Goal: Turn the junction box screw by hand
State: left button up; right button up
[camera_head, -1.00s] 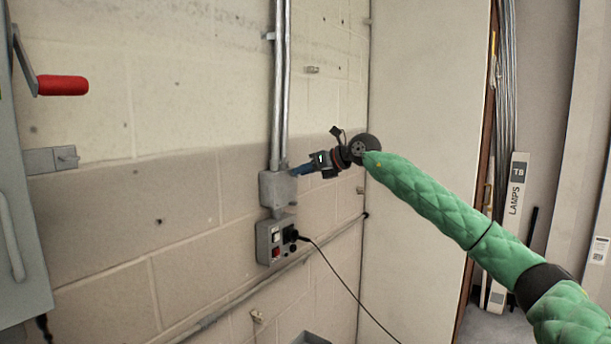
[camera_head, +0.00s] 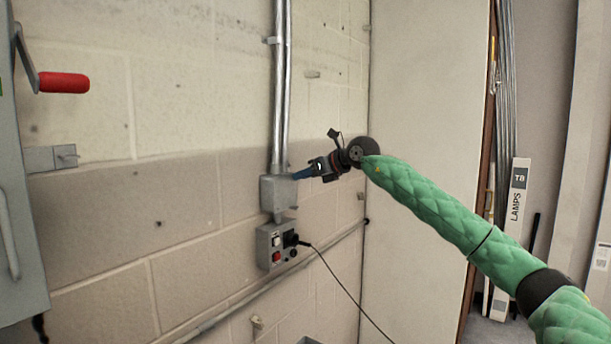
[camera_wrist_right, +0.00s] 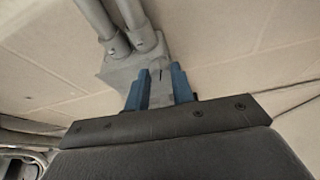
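The grey junction box (camera_head: 278,194) is fixed to the block wall at the lower end of two metal conduits. My right gripper (camera_head: 297,175) reaches in from the right, its blue fingertips at the box's upper right side. In the right wrist view, the two blue fingers (camera_wrist_right: 160,86) stand apart, with grey box surface (camera_wrist_right: 122,68) showing behind and between them. A thin dark line shows between the fingertips; I cannot tell whether it belongs to the screw. The screw is not clearly seen. Contact with the box cannot be told. My left gripper is not in view.
Below is a small switch box (camera_head: 276,245) with a plugged-in black cable (camera_head: 345,287). A grey cabinet (camera_head: 18,240) with a red-handled lever (camera_head: 64,82) stands at the left. A pale panel (camera_head: 418,110) stands behind my right arm.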

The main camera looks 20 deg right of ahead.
jog(key=o, duration=0.4)
jog(key=shift+w+f, duration=0.1)
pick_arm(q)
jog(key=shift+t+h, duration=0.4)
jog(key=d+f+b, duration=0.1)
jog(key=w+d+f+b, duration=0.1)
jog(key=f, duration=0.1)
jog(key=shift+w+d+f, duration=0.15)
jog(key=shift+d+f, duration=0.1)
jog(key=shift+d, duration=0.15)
pick_arm(e)
jog(key=v, duration=0.7)
jog(key=shift+s+d, duration=0.2)
jog(key=shift+s, duration=0.05)
